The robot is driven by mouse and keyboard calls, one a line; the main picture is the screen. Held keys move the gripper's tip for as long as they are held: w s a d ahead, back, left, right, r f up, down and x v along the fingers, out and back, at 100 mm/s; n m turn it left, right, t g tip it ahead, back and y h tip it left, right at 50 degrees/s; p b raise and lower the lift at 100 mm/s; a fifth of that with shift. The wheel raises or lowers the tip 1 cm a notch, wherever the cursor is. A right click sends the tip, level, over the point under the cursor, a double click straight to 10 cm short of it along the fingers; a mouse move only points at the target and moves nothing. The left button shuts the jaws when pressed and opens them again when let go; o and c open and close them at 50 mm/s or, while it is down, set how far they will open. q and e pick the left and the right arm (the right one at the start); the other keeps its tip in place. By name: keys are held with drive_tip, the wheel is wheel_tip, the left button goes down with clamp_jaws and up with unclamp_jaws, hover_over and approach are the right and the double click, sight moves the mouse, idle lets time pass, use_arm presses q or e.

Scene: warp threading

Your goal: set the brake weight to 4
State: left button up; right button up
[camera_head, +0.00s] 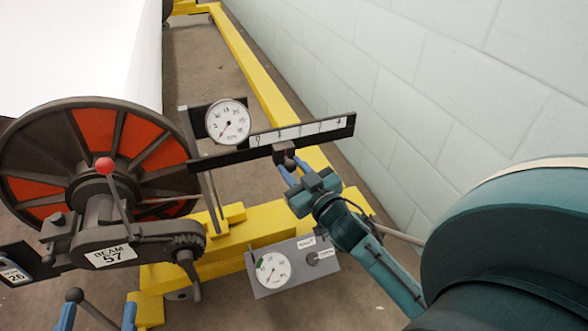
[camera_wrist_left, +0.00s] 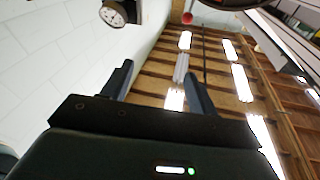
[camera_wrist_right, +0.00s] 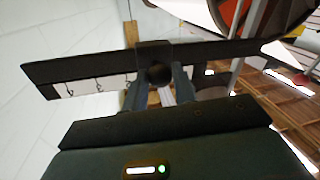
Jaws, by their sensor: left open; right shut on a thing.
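The brake weight is a dark block with a round knob (camera_wrist_right: 155,62) on the black scale bar (camera_head: 225,157). The bar's white strip is numbered from 0 to 4. The weight sits near the 1 mark, towards the low end; its exact reading is unclear. In the right wrist view, several marks show to the left of the weight. My right gripper (camera_head: 288,167) is shut on the weight's knob from below; its fingers flank the knob in the right wrist view (camera_wrist_right: 159,82). My left gripper (camera_head: 97,317) is open and empty at the lower left; it also shows in the left wrist view (camera_wrist_left: 158,80).
A round dial (camera_head: 228,121) stands behind the bar. The orange beam wheel (camera_head: 90,130) and a red-knobbed lever (camera_head: 105,166) are to the left. A lower panel (camera_head: 285,268) carries another dial. A dark-knobbed lever (camera_head: 74,296) is near my left gripper. A pale wall (camera_head: 430,100) is at right.

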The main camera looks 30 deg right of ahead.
use_arm(q)
drive_tip(key=shift+f, duration=0.15)
use_arm(e)
clamp_jaws()
use_arm(q)
drive_tip(key=a+n+g+y+p, duration=0.1)
drive_tip(key=a+g+y+p, duration=0.1)
drive_tip(key=p, duration=0.3)
drive_tip(key=shift+w+p, duration=0.1)
drive_tip(key=shift+p, duration=0.25)
use_arm(e)
drive_tip(key=s+d, duration=0.3)
drive_tip(key=d, duration=1.1)
drive_tip(key=shift+s+d, duration=0.3)
drive_tip(key=shift+d, duration=0.05)
drive_tip(key=shift+d, duration=0.1)
use_arm(q)
drive_tip(key=shift+d, duration=0.15)
use_arm(e)
drive_tip(key=o, duration=0.7)
unclamp_jaws()
